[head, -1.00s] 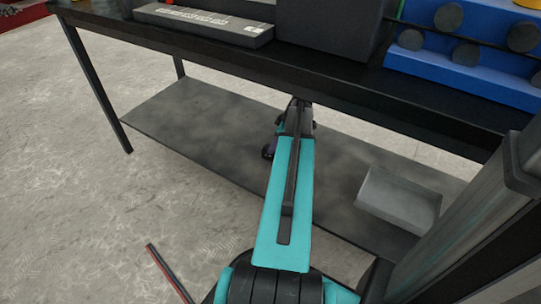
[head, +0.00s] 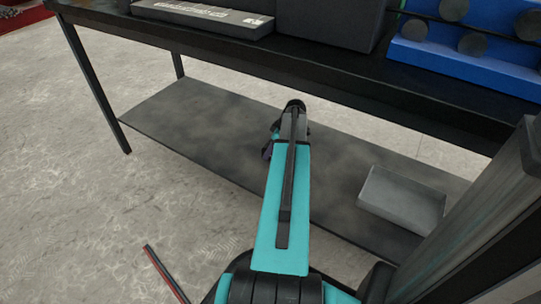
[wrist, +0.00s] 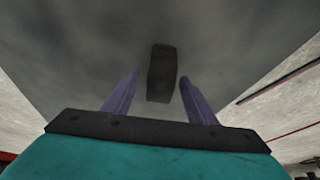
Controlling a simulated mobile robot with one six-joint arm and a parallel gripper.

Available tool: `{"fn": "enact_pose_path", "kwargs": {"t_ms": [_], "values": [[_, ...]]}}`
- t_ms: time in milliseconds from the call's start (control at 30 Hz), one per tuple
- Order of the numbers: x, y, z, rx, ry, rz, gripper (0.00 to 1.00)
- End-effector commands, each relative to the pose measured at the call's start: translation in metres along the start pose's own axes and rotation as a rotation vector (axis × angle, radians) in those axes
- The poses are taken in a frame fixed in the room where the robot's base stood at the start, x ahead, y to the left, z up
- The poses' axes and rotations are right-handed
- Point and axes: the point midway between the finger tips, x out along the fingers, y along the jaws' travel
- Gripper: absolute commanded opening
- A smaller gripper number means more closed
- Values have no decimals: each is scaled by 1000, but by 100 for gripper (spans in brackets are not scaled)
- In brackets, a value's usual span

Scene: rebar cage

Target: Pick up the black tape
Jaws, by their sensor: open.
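A dark, blocky object that looks like the black tape (wrist: 161,64) rests on the grey shelf surface in the wrist view. It lies ahead of my gripper (wrist: 159,79), with its near end in the gap between the two purple fingers. The fingers are apart and open, with visible space on both sides of the tape. I cannot tell how high they are above the shelf. In the head view my gripper (head: 267,152) shows only partly beside my teal arm, over the lower shelf. The tape is hidden there.
The lower shelf (head: 180,125) is mostly bare, with an open grey tray (head: 402,200) at its right. The black tabletop (head: 270,55) overhangs it, carrying a dark box (head: 330,25) and a blue rack (head: 470,65). A red-and-black bar (head: 165,272) lies at lower left.

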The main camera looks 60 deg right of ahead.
Motion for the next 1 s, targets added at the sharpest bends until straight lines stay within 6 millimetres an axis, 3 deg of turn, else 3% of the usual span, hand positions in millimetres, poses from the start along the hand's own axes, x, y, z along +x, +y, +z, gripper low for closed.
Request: {"fn": "enact_pose_path", "kwargs": {"t_ms": [667, 933, 1000], "values": [[6, 0, 0, 1, 0, 1, 50], [6, 0, 0, 1, 0, 0, 4], [5, 0, 0, 1, 1, 1, 0]]}}
